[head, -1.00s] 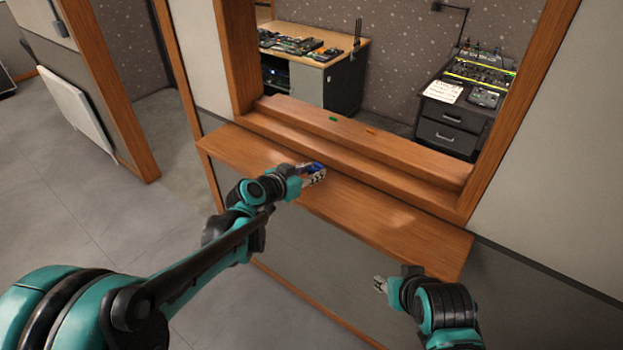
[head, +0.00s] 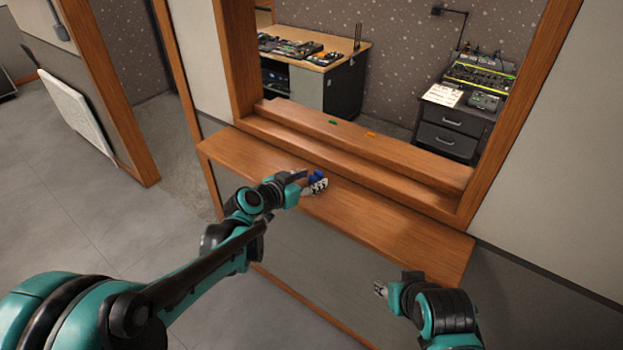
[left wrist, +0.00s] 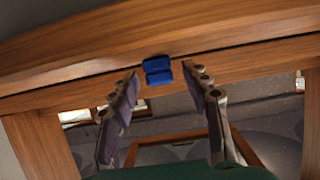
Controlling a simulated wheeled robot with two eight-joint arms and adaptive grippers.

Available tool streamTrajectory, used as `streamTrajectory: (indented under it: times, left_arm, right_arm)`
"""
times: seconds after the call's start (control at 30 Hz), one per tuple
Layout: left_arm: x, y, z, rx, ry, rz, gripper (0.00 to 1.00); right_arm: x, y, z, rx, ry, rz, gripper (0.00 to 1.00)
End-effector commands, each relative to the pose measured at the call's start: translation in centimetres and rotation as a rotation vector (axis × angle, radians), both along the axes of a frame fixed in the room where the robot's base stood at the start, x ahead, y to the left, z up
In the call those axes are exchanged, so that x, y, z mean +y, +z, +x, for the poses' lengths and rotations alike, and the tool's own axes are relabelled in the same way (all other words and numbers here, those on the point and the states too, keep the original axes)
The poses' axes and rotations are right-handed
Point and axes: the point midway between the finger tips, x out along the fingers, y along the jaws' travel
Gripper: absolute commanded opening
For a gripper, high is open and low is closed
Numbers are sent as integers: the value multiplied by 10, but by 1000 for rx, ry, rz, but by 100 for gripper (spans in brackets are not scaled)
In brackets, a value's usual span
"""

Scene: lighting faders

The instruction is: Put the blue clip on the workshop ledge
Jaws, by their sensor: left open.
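The blue clip (head: 316,176) is at the wooden ledge (head: 400,219) below the window opening, right at my left gripper's fingertips. In the left wrist view the blue clip (left wrist: 157,71) shows just beyond and between the two fingertips, with wood behind it and a gap to each finger. My left gripper (head: 313,182) is open over the ledge; its fingers also show in the left wrist view (left wrist: 162,82). Part of the clip is hidden by a finger in the head view. My right gripper (head: 380,288) is small, in front of the ledge and below it, away from the clip.
A green piece (head: 333,122) and an orange piece (head: 370,134) lie on the higher window sill (head: 420,166). Beyond the opening stand a desk with equipment (head: 318,63) and a dark drawer cabinet (head: 447,130). The right part of the ledge is clear.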

Motion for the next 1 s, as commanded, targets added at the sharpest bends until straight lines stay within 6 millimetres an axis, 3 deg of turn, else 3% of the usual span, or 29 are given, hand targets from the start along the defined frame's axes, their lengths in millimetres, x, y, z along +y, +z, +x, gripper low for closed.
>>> streamTrajectory:
  times: [0.3,0.53,0.83,1.0]
  left_arm:
    - [39,29,-52,0,4,0,48]
    - [58,41,-78,0,2,0,48]
    - [62,41,-93,29,9,7,48]
    - [75,27,-143,198,91,47,48]
  right_arm:
    - [0,21,0,0,0,0,40]
    - [0,29,0,0,0,0,40]
    - [0,30,0,0,0,0,40]
    - [0,30,0,0,0,0,40]
